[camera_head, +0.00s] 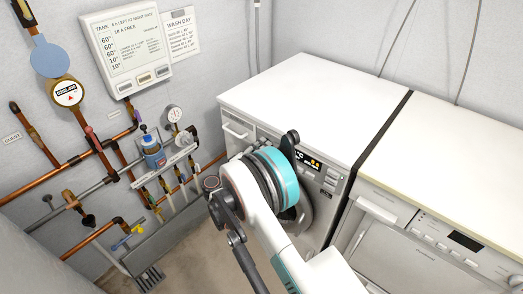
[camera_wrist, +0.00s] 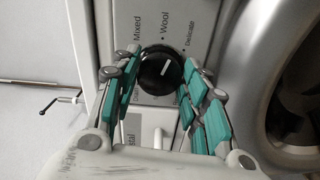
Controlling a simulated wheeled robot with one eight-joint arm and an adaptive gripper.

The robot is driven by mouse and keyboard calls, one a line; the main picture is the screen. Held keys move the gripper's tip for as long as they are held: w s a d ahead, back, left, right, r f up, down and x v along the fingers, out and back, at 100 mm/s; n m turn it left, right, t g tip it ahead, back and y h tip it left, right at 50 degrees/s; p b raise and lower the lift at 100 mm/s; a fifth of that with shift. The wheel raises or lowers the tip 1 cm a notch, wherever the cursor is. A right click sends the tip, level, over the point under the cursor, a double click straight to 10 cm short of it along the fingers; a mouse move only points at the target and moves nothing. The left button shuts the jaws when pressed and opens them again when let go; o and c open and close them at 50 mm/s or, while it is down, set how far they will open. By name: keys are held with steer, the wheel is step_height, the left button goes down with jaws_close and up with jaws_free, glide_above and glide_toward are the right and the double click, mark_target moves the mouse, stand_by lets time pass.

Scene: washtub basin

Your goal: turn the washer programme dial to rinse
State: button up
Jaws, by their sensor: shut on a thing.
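The black programme dial (camera_wrist: 158,70) of the washer is in the upper middle of the wrist view, with a short white mark on its face. My gripper (camera_wrist: 157,73) has its teal-padded fingers on either side of the dial, closed on it. The words Mixed, Wool and Delicate show printed around the dial; other labels are partly hidden by the fingers, and I cannot see the word rinse. In the head view the white washer (camera_head: 300,95) stands in the middle, and my arm hides its dial. Its lit display (camera_head: 308,159) shows beside my arm.
A second white machine (camera_head: 450,180) stands close at the right, with a dark gap between. A wall panel (camera_head: 126,50) hangs above. The round washer door (camera_wrist: 290,90) is right of my fingers.

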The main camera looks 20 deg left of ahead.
steer(key=m, duration=0.6)
steer(key=shift+f, duration=0.2)
steer(key=m, duration=0.6)
steer(key=shift+a, duration=0.1)
steer(key=m, duration=1.1)
steer(key=shift+a, duration=0.15)
steer(key=o, duration=1.1)
steer(key=shift+c, duration=0.2)
steer(key=shift+w, duration=0.1)
